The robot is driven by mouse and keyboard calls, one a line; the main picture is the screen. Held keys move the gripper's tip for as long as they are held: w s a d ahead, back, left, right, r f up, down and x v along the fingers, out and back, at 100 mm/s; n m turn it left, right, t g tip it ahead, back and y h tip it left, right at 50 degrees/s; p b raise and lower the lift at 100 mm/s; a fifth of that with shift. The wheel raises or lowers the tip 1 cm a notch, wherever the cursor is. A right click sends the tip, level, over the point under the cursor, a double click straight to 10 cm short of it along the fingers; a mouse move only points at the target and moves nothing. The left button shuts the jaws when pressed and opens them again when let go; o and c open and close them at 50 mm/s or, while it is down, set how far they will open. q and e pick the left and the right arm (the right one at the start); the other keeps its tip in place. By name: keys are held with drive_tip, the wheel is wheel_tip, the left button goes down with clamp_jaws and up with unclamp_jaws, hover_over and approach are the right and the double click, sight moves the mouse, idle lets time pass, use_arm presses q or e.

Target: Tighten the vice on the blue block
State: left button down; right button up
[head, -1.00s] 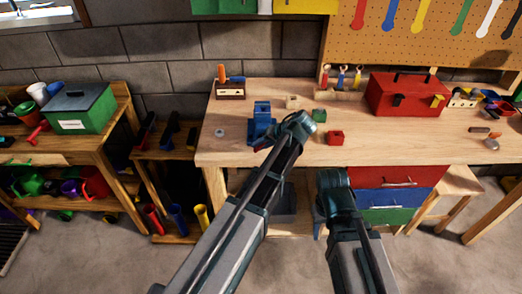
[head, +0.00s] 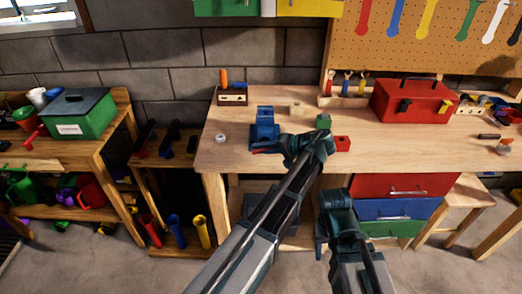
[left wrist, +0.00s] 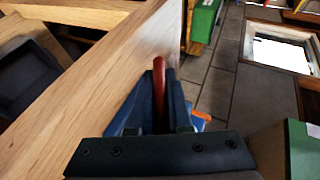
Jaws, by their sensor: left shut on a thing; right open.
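The blue vice (head: 264,132) stands on the workbench near its front left, with a red handle (head: 263,151) at its front. The handle also shows as a red bar (left wrist: 159,92) in the left wrist view. My left gripper (head: 285,149) reaches the vice from the right and is shut on the handle; its fingers (left wrist: 160,100) lie on either side of the bar. A blue piece shows at the top of the vice, but I cannot tell block from jaws. My right gripper (head: 322,240) is open, low in front of the bench, away from the vice.
On the workbench (head: 225,160) are a beige block (head: 296,108), a green block (head: 323,121), a red block (head: 342,143) and a white round piece (head: 221,139). A red toolbox (head: 412,101) stands to the right. A tool holder (head: 232,96) stands behind the vice.

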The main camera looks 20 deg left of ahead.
use_arm(q)
drive_tip(key=shift+s+d+f, duration=0.1)
drive_tip(key=shift+s+d, duration=0.05)
drive_tip(key=shift+s, duration=0.05)
drive_tip(key=c, duration=0.8)
unclamp_jaws()
drive_tip(key=shift+c, duration=0.2)
use_arm(e)
drive_tip(key=shift+d, duration=0.1)
drive_tip(key=shift+s+r, duration=0.1)
